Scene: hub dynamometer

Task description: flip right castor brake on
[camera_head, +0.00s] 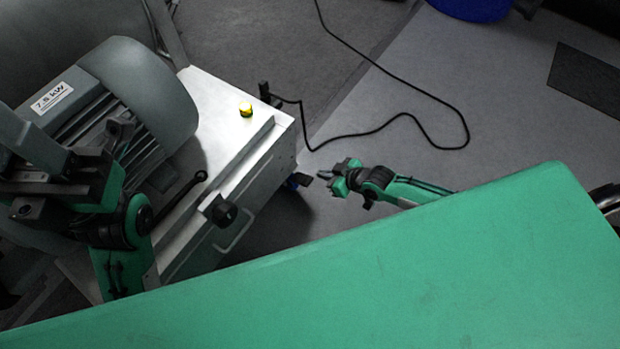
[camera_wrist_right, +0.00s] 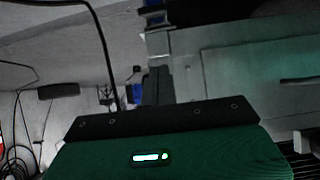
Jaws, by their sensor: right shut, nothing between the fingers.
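The right castor (camera_head: 298,181) shows as a small blue and dark shape under the front right corner of the white machine cabinet (camera_head: 250,190). Its brake pedal appears as a dark tab at its right; its position is too small to tell. My right gripper (camera_head: 325,174) is shut and empty, just right of the castor, with a small gap in the head view. In the right wrist view the closed fingers (camera_wrist_right: 158,86) point toward a blue part of the castor (camera_wrist_right: 153,16). My left gripper (camera_head: 75,182) is by the grey motor, its jaws unclear.
The grey motor (camera_head: 150,85) stands on the cabinet, with a yellow button (camera_head: 245,109) and a black knob (camera_head: 220,210) nearby. A black cable (camera_head: 400,116) loops over the floor behind my right arm. Open grey floor lies right of the cabinet.

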